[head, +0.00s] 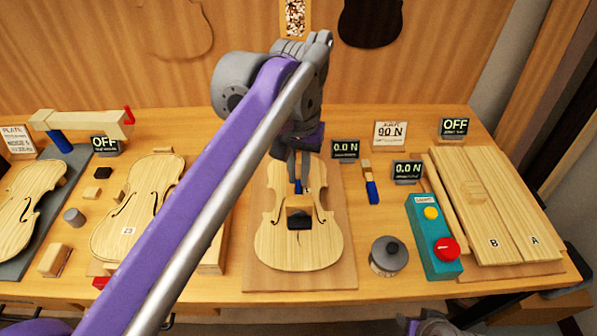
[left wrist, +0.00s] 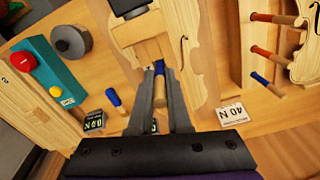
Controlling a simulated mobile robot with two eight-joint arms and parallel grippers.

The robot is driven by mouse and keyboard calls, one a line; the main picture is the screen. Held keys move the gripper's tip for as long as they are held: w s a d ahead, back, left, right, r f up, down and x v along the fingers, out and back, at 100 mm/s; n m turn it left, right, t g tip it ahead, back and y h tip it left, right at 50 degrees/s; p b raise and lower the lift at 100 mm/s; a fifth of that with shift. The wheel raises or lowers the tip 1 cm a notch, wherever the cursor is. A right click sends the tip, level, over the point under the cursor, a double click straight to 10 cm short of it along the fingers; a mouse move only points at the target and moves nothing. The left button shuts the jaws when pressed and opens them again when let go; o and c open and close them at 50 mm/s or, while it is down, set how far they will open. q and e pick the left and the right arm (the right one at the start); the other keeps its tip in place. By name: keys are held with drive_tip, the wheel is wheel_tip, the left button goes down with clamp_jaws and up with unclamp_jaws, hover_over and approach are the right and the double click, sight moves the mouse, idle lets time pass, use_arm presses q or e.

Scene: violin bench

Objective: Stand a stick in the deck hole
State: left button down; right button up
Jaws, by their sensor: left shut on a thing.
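My left gripper (head: 298,172) is shut on a stick (head: 297,187) with a blue end, above the upper part of the pale violin plate in the middle (head: 270,245). In the left wrist view the stick (left wrist: 160,90) stands between the fingers, wooden part near and blue part beyond. A wooden block (head: 299,203) with a black part is on or above the plate. No hole can be made out. I cannot tell whether the stick touches anything. A second blue-ended stick (head: 371,191) lies on the bench to the right.
To the right stand a round grey pot (head: 387,256), a teal button box (head: 434,236) and boards A and B (head: 510,215). Small displays (head: 345,149) line the back. Violin plate 23 (head: 112,232) is left, partly behind my arm. Several coloured sticks (left wrist: 265,52) show in the left wrist view.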

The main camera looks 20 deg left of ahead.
use_arm(q)
drive_tip(key=shift+r+p, duration=3)
drive_tip(key=shift+r, duration=1.1)
use_arm(e)
wheel_tip(320, 180, up, 7)
drive_tip(key=w, duration=0.1)
drive_tip(key=shift+w+r, duration=0.15)
drive_tip(key=shift+w, duration=0.2)
use_arm(q)
drive_tip(key=shift+p, duration=0.35)
use_arm(e)
drive_tip(key=shift+w+r+t, duration=0.15)
drive_tip(key=shift+r+t, duration=0.15)
drive_tip(key=shift+r, duration=0.2)
